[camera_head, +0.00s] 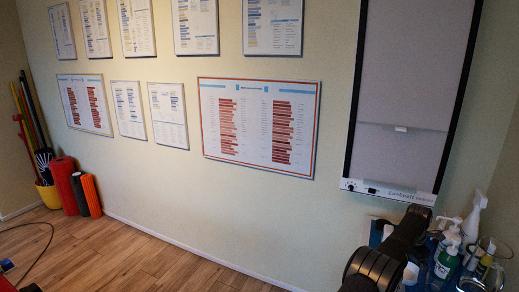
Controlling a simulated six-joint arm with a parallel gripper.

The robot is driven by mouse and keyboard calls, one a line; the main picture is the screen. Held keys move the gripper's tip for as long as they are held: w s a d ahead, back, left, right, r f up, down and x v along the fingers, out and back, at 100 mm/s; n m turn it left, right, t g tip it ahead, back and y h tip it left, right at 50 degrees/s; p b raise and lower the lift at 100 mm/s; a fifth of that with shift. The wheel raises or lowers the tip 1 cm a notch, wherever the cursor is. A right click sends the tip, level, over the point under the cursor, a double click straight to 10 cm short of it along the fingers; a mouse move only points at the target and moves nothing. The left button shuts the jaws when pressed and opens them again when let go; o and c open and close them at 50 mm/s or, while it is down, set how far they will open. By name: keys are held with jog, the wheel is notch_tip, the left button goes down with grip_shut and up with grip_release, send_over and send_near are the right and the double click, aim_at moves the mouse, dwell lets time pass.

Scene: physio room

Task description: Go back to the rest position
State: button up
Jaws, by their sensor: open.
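Black links of my arm show at the lower right, in front of the wall and beside a group of bottles. I cannot make out any gripper fingers in this view, so my gripper is not seen. The task names no other object.
Spray and pump bottles (447,262) crowd close to the right of my arm. A lightbox panel (400,110) hangs above it. Framed charts (258,125) cover the wall. Foam rollers (66,186) and a yellow bucket (48,194) stand far left. The wooden floor (130,262) is mostly clear.

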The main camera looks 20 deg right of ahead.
aim_at(407, 276)
jog(key=f, duration=0.3)
jog(key=shift+d+f, duration=0.15)
jog(key=shift+d, duration=0.05)
jog(key=shift+r, duration=2.2)
